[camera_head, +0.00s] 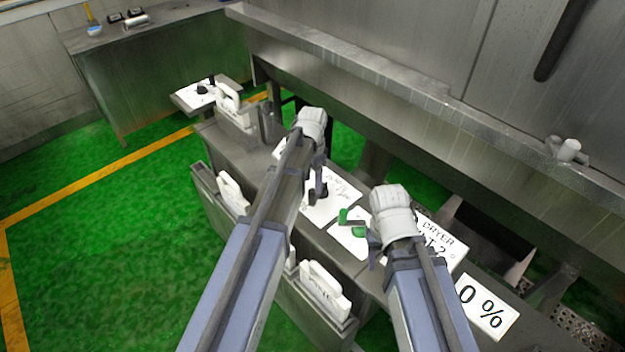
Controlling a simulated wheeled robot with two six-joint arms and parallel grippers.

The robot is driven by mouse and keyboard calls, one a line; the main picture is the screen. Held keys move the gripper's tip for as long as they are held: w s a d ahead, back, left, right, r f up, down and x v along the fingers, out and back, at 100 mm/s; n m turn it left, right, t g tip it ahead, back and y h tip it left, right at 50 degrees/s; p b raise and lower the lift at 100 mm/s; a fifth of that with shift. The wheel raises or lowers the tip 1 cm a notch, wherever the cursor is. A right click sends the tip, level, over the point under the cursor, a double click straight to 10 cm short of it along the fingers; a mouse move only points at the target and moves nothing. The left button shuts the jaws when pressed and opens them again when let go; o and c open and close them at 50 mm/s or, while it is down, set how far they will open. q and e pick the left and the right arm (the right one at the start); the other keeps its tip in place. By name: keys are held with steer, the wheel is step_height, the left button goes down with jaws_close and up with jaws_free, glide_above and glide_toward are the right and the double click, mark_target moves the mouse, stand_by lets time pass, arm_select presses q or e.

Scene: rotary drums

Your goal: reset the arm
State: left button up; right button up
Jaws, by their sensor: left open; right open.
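My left gripper (317,182) is open over the grey console, close to a dark knob (323,190) on a white label plate (337,205). Whether it touches the knob I cannot tell. My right gripper (372,246) is open beside a green switch or knob (352,217) on another white plate (350,240). Nothing shows held in either gripper. The arms hide parts of the console and its plates.
A white sign reading "DRYER" (440,240) and a "0 %" sign (487,306) lie to the right. White-handled items (325,288) sit along the console's front. A metal ledge (400,80) runs behind. Green floor (100,230) is open at left.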

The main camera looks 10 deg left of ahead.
arm_select(q)
steer(key=shift+r, duration=0.55)
arm_select(e)
steer(key=shift+r, duration=0.55)
arm_select(q)
steer(key=s+d+n, duration=0.1)
steer(key=s+d, duration=0.2)
steer(key=s, duration=0.4)
steer(key=s+d+n, duration=0.2)
steer(key=s+d, duration=0.2)
steer(key=s, duration=0.4)
steer(key=s+d+n+y, duration=0.1)
steer(key=s+d+n, duration=0.1)
steer(key=s+d, duration=0.2)
steer(key=s, duration=0.3)
steer(key=shift+s, duration=0.25)
stand_by(0.5)
